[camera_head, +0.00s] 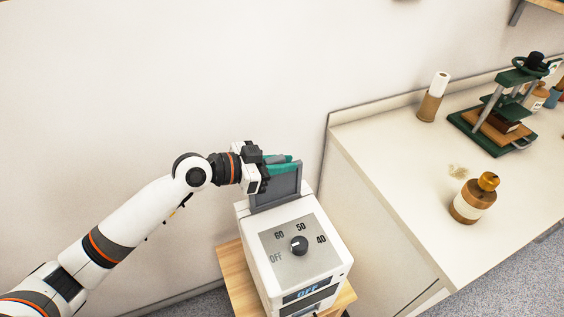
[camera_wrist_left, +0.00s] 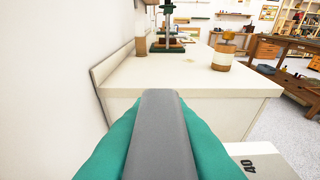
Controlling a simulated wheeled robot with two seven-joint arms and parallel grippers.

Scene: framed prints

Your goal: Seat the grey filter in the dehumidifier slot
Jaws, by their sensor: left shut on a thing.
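The grey filter (camera_head: 277,190) is a flat dark grey panel standing nearly upright at the back of the white dehumidifier's top (camera_head: 262,230). Its lower edge meets the top where the slot would be; how deep it sits I cannot tell, and the slot opening is hidden. My left gripper (camera_head: 280,165) comes from the left and is shut on the filter's upper edge with its teal fingers. In the left wrist view the filter's grey edge (camera_wrist_left: 160,135) runs between both teal fingers. A corner of the dehumidifier (camera_wrist_left: 262,163) shows at lower right. My right gripper is not in view.
The dehumidifier stands on a small wooden stand (camera_head: 233,262) beside the wall. A white counter (camera_head: 400,165) to the right holds a green press (camera_head: 497,120), an amber bottle (camera_head: 470,203) and a paper roll in a brown holder (camera_head: 432,100).

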